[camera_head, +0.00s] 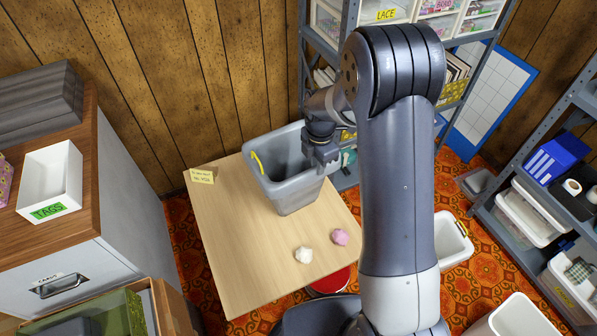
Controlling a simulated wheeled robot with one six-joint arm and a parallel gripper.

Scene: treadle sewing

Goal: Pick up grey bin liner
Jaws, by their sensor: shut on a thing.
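The grey bin liner (290,193) is an open-topped grey tub with a yellow handle (257,163) on its left rim. It is over the back right part of a light wooden table (230,250). I cannot tell whether its base touches the tabletop. My gripper (322,158) is at the liner's right rim, shut on it. My fingertips are partly hidden against the rim, and my arm covers what is to the right.
A white crumpled ball (303,255) and a pink one (340,237) lie near the table's front right edge. A yellow note (202,176) is at the back left corner. Metal shelving (345,15) stands close behind. A white tub (452,240) is on the floor.

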